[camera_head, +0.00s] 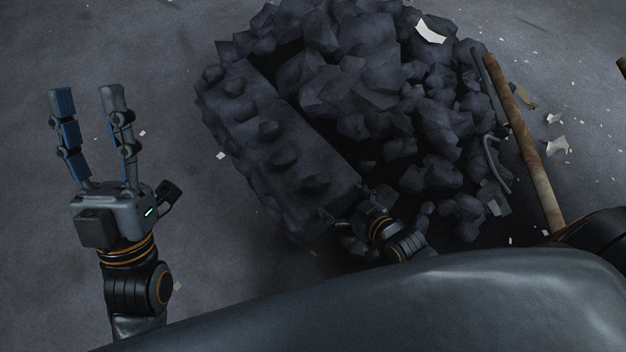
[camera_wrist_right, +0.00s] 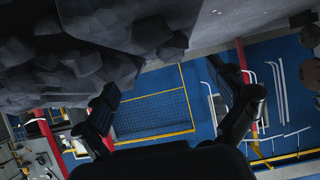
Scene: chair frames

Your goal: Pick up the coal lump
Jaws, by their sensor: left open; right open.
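A heap of dark coal lumps (camera_head: 350,75) lies on the floor at top centre in the head view. A large, long block (camera_head: 265,130) studded with lumps lies along its left side. I cannot tell which lump is the task's one. My left gripper (camera_head: 87,95) is open and empty, left of the heap and apart from it. My right gripper is low at the heap's near side, its wrist (camera_head: 385,228) showing and its fingers mostly lost in the dark. In the right wrist view its fingers (camera_wrist_right: 163,80) are open, with dark lumps (camera_wrist_right: 85,45) overhead.
A rusty pole (camera_head: 525,140) and a bent grey tube (camera_head: 493,165) lie along the heap's right side. Pale scraps (camera_head: 556,146) litter the floor there. Bare floor (camera_head: 90,35) is free on the left. A blue floor area (camera_wrist_right: 150,110) shows in the right wrist view.

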